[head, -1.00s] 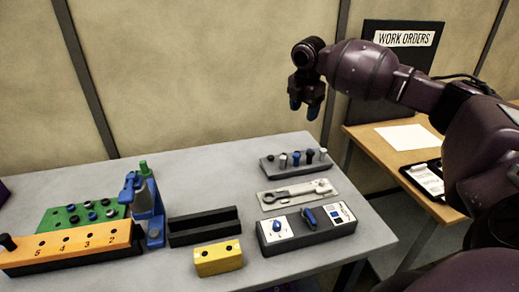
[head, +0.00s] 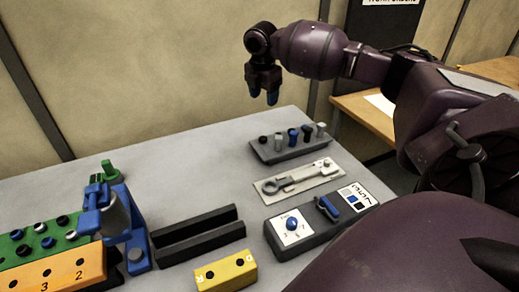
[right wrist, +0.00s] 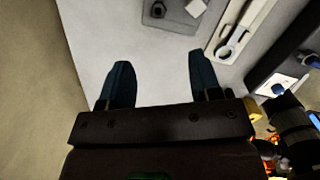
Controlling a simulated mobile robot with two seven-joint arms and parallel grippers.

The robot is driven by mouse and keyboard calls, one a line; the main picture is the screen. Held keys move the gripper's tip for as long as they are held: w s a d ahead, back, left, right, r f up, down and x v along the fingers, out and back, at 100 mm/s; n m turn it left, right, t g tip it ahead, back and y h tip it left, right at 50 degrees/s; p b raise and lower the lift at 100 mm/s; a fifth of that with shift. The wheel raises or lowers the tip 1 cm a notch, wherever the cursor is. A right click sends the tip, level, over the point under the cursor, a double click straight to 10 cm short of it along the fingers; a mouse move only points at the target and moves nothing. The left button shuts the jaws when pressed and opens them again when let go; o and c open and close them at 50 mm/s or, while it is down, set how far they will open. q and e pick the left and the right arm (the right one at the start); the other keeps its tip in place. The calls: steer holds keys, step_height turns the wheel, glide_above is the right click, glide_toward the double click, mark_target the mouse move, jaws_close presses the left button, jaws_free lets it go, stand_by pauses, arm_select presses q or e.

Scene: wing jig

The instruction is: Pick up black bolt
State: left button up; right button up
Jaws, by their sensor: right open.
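A grey rack (head: 268,155) near the table's back edge holds a row of bolts. A black bolt (head: 306,133) stands between the blue bolt (head: 293,137) and a grey one at the right end. A low black piece (head: 263,140) sits at the rack's left end. My right gripper (head: 263,97) is open and empty, in the air above and left of the rack. In the right wrist view its two dark blue fingers (right wrist: 160,78) are spread over bare table. The rack shows there only in part (right wrist: 173,14), cut off by the top edge. My left gripper is out of view.
A wrench lies on a pale tray (head: 328,164) in front of the rack. A dark control box (head: 310,240) with knobs is nearer. A black channel block (head: 200,235), a yellow block (head: 225,271), a blue clamp fixture (head: 135,252) and an orange numbered block (head: 60,270) stand left.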

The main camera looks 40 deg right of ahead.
steer(key=shift+g, duration=0.4)
steer(key=f+b, duration=0.1)
steer(key=f, duration=0.6)
steer(key=f+b, duration=0.1)
steer(key=f, duration=0.2)
steer(key=shift+w+d+f+b, duration=0.25)
steer(key=shift+d+f+b, duration=0.05)
steer(key=shift+d+f, duration=0.1)
steer(key=f, duration=0.3)
steer(key=f+b, duration=0.1)
steer(key=f, duration=0.1)
steer(key=shift+w, duration=0.4)
steer(key=shift+d+f, duration=0.1)
steer(key=shift+f, duration=0.15)
steer(key=c, duration=1)
step_height(320, 180, up, 13)
steer(key=p, duration=0.2)
arm_select(q)
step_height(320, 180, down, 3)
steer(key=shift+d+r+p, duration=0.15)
steer(key=shift+p, duration=0.15)
arm_select(e)
step_height(320, 180, up, 7)
glide_above(263, 138)
